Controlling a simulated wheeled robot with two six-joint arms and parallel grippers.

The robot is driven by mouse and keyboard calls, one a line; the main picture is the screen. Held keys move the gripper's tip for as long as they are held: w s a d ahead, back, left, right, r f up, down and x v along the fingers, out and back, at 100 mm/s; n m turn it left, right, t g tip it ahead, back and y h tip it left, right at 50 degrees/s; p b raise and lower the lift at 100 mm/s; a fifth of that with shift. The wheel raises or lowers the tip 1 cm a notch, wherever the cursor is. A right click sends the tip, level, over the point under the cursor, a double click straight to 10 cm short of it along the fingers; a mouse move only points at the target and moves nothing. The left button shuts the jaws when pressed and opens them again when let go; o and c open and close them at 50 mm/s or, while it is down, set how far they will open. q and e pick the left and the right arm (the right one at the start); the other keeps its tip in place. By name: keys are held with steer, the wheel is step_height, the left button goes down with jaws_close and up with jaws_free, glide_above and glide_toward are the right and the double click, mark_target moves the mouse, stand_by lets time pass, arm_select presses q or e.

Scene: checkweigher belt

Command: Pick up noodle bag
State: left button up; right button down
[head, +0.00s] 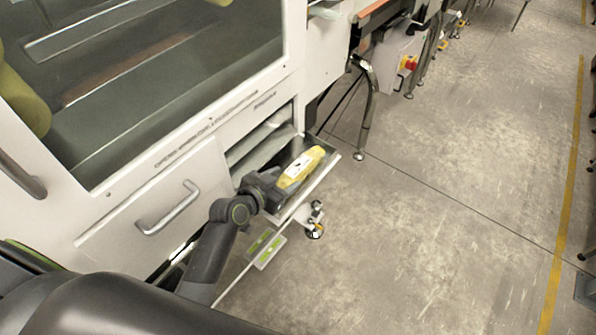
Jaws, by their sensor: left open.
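The noodle bag (301,167) is yellow with a pale label. It lies in the open metal tray (318,184) that sticks out from the machine's lower opening. My left gripper (277,184) is at the near left end of the bag. It is open, and its fingertips are close to the bag or beside it; I cannot tell whether they touch it. The gripper hides the near end of the bag and part of the tray. My right gripper is not in view.
The white machine cabinet (130,205) with its window and drawer handle (168,208) stands at the left. A caster foot (315,230) is below the tray. A conveyor leg (367,110) stands behind it. The concrete floor (440,230) at right is clear.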

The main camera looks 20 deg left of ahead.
mark_target(291, 173)
arm_select(q)
steer(key=shift+w+d+f, duration=0.1)
steer(key=shift+w, duration=0.15)
steer(key=shift+w+d, duration=0.1)
steer(key=shift+w, duration=0.35)
steer(key=x, duration=0.3)
steer(key=shift+w, duration=0.2)
steer(key=shift+w+d+f, duration=0.2)
steer(key=shift+w+f, duration=0.05)
steer(key=shift+w, duration=0.25)
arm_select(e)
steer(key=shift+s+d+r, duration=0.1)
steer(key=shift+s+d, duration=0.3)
arm_select(q)
steer(key=c, duration=0.7)
steer(key=shift+c, duration=0.4)
steer(key=shift+r, duration=0.1)
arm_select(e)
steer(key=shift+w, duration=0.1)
